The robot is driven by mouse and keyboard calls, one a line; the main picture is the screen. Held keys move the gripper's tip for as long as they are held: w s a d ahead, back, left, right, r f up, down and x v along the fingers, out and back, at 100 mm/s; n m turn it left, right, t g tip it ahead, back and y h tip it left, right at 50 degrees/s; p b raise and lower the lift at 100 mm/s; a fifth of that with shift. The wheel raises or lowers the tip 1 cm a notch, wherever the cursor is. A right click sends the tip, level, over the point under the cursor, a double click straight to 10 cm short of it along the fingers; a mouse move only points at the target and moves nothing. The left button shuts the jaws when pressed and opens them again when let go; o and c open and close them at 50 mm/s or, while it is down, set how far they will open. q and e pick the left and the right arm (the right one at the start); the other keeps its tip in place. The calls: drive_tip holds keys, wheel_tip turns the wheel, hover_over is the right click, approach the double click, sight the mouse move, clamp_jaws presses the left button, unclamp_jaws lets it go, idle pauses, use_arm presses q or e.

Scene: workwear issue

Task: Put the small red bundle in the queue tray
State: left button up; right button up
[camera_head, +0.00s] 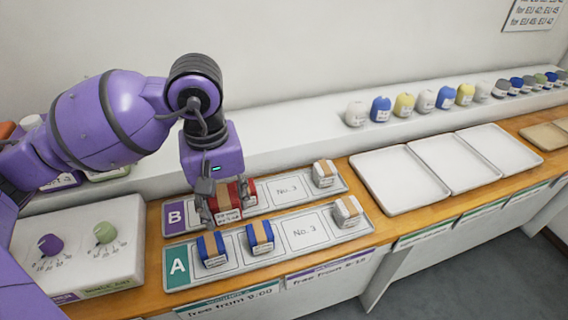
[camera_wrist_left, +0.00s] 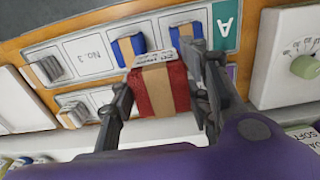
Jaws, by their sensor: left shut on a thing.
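My left gripper (camera_wrist_left: 160,98) is shut on a red bundle (camera_wrist_left: 155,88) with a tan band and a white label, its fingers on both sides. In the head view this gripper (camera_head: 222,206) holds the bundle over the left part of tray B (camera_head: 176,215). Another red item (camera_head: 250,187) shows just right of the held bundle, partly hidden. Tray A (camera_head: 178,265), in front, holds two blue bundles (camera_head: 211,250) (camera_head: 260,236) and a grey-white one (camera_head: 347,211); its No. 3 slot is empty. I cannot tell which tray is the queue tray. My right gripper is out of view.
Tray B also holds a grey-white bundle (camera_head: 324,173) at its right end; its No. 3 slot is empty. Three empty white trays (camera_head: 393,179) stand at right. A dial box (camera_head: 80,245) is at left. Several rolled bundles (camera_head: 381,109) line the back ledge.

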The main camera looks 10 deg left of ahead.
use_arm(q)
drive_tip(key=shift+a, duration=0.15)
drive_tip(key=shift+a+f, duration=0.1)
drive_tip(key=shift+a, duration=0.1)
drive_tip(key=w+a+f, duration=0.2)
drive_tip(key=a, duration=0.1)
drive_tip(key=w+a+f+p, duration=0.1)
drive_tip(key=w+a+f, duration=0.4)
drive_tip(key=a+f, duration=0.1)
drive_tip(key=shift+w+a+f+p, duration=0.2)
drive_tip(key=shift+w+a+p, duration=0.1)
drive_tip(key=shift+w+a, duration=0.1)
drive_tip(key=shift+w+a+f, duration=0.3)
drive_tip(key=shift+a+f, duration=0.15)
drive_tip(key=shift+f, duration=0.35)
wheel_tip(320, 180, down, 2)
drive_tip(key=shift+d+f, duration=0.1)
drive_tip(key=shift+f, duration=0.3)
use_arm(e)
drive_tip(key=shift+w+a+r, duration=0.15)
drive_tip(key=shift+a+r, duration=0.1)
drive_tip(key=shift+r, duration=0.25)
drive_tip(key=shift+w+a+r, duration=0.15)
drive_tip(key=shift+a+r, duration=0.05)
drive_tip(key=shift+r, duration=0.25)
use_arm(q)
drive_tip(key=shift+f, duration=0.1)
